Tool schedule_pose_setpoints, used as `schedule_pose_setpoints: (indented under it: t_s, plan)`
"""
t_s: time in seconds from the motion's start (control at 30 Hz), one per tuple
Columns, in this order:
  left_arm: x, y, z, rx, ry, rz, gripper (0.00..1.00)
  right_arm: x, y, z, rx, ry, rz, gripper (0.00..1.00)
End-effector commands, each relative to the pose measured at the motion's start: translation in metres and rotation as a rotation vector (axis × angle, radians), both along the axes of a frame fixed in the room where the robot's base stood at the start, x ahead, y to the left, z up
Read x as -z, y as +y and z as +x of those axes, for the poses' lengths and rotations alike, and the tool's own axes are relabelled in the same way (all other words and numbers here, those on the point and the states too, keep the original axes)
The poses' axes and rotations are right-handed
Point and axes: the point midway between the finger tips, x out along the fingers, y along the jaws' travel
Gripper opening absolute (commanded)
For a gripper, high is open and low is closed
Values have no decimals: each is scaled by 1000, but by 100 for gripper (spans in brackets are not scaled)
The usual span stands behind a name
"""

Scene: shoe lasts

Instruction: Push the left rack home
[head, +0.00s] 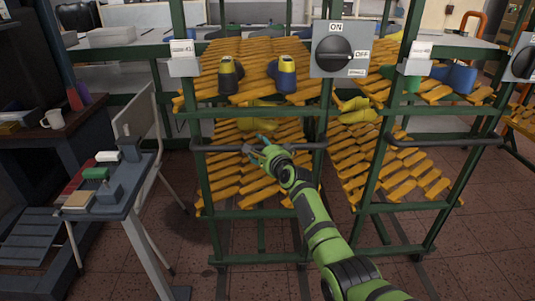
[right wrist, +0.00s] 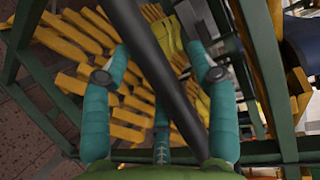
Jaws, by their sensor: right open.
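The left rack (head: 252,112) is a green metal frame with yellow slatted shelves and a dark horizontal handle bar (head: 222,147) across its front. My right gripper (head: 258,148), with teal fingers, is at the middle of this bar. In the right wrist view the gripper (right wrist: 160,62) is open. The bar (right wrist: 158,65) runs lengthwise between its spread fingers. I cannot tell whether any finger touches the bar. My left gripper is not in view.
A second rack with its own handle bar (head: 445,139) stands close on the right. Shoe lasts (head: 284,76) sit on the left rack's upper shelf. An ON/OFF switch panel (head: 334,48) is between the racks. A small table (head: 128,200) and chair stand at left.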

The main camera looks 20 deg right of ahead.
Motion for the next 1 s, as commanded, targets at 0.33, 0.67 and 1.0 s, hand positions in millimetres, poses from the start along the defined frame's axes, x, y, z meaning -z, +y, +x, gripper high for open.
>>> schedule_pose_setpoints:
  t_s: [0.33, 0.67, 1.0]
  plan:
    - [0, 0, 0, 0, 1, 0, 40, -6, -4, -35, 1, -2, 1, 59]
    - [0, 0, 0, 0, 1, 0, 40, -15, -11, -83, 4, -2, 0, 59]
    - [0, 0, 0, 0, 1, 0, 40, -22, -14, -112, 3, -4, 1, 59]
